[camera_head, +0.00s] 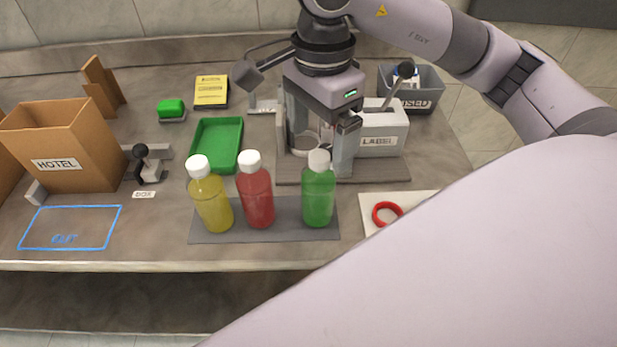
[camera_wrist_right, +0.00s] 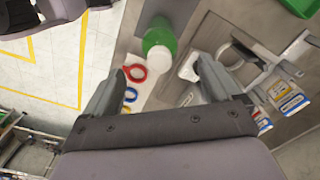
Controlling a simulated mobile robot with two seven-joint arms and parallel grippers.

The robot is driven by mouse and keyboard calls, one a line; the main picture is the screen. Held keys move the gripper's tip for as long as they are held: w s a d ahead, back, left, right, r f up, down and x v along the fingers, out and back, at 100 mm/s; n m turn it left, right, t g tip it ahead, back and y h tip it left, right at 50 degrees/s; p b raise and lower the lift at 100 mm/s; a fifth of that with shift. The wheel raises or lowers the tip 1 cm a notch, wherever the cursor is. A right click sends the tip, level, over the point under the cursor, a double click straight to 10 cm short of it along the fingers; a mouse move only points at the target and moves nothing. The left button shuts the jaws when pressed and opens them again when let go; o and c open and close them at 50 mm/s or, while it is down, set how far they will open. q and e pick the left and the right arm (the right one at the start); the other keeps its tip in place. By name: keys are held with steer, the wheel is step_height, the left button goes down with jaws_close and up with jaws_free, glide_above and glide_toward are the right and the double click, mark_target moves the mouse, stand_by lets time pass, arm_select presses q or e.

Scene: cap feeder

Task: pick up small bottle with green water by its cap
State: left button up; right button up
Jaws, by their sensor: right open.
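The small bottle with green water (camera_head: 318,198) stands upright on a dark grey mat (camera_head: 285,215), rightmost of three bottles, with a white cap (camera_head: 319,159). My right gripper (camera_head: 321,156) is open and empty above and about the cap, fingers pointing down. In the right wrist view the white cap (camera_wrist_right: 159,57) shows between and just beyond the open fingertips (camera_wrist_right: 160,72), with part of the green bottle (camera_wrist_right: 160,38) behind it. The fingers look apart from the cap. My left gripper does not show.
A red-water bottle (camera_head: 256,195) and a yellow-water bottle (camera_head: 210,200) stand left of the green one. A red ring (camera_head: 386,213) lies on a white plate at right. A green tray (camera_head: 215,145), a LABEL box (camera_head: 382,135) and a cardboard box (camera_head: 65,145) stand around.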

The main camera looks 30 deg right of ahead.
mark_target(319, 155)
steer(key=shift+s+f, duration=0.25)
steer(key=shift+f, duration=0.6)
arm_select(q)
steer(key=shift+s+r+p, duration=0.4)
steer(key=shift+p, duration=0.15)
arm_select(e)
steer(key=shift+w+f, duration=0.2)
steer(key=shift+f, duration=2.1)
jaws_close()
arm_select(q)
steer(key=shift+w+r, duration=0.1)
arm_select(e)
steer(key=shift+r, duration=0.15)
